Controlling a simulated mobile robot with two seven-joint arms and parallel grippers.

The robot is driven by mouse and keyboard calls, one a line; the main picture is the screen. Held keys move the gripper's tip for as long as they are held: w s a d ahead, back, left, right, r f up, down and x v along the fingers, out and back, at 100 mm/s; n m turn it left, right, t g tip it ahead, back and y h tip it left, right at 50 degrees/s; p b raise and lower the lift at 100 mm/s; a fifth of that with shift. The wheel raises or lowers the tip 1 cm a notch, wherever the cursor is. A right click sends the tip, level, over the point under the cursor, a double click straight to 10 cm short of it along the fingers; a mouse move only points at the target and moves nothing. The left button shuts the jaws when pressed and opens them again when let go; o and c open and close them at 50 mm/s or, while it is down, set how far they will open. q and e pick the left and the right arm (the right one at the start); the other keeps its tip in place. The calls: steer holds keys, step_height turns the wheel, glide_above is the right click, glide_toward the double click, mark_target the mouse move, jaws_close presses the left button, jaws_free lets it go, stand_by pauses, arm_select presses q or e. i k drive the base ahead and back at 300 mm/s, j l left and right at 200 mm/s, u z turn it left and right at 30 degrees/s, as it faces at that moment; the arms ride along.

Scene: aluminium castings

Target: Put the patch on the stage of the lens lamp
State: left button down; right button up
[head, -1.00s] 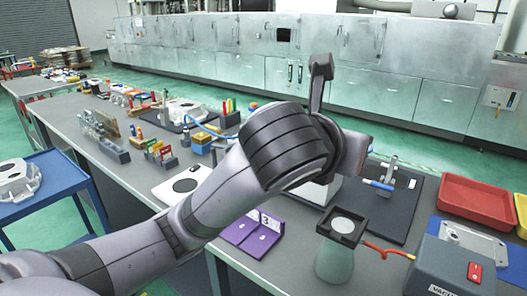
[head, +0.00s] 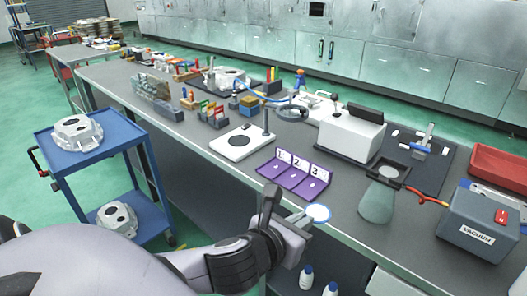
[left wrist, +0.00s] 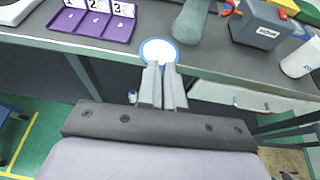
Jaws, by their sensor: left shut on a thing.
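The patch (head: 318,213) is a thin, round, white disc with a blue rim. My left gripper (head: 302,223) is shut on its edge and holds it out beyond the front edge of the bench, near the purple tray. In the left wrist view the patch (left wrist: 159,51) lies at the tips of the closed fingers (left wrist: 161,72). I take the white plate with a black disc (head: 240,141) and upright post (head: 266,120) for the lens lamp's stage; the disc is bare. A ring-shaped head (head: 291,112) shows behind it; I cannot tell whether they join. My right gripper is not in view.
A purple numbered tray (head: 293,183) lies between the patch and the plate. A white boxy device (head: 350,133) stands behind. A blue cart (head: 100,160) is at left.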

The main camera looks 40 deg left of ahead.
mark_target(239, 141)
steer(key=j+u, duration=0.1)
steer(key=j, duration=0.25)
steer(key=i+j+u, duration=0.15)
steer(key=j, duration=0.2)
steer(key=i+j+u, duration=0.1)
steer(key=j, duration=0.25)
steer(key=i+j+u, duration=0.1)
steer(key=j, duration=0.25)
steer(key=i+j+u, duration=0.1)
steer(key=j, duration=0.2)
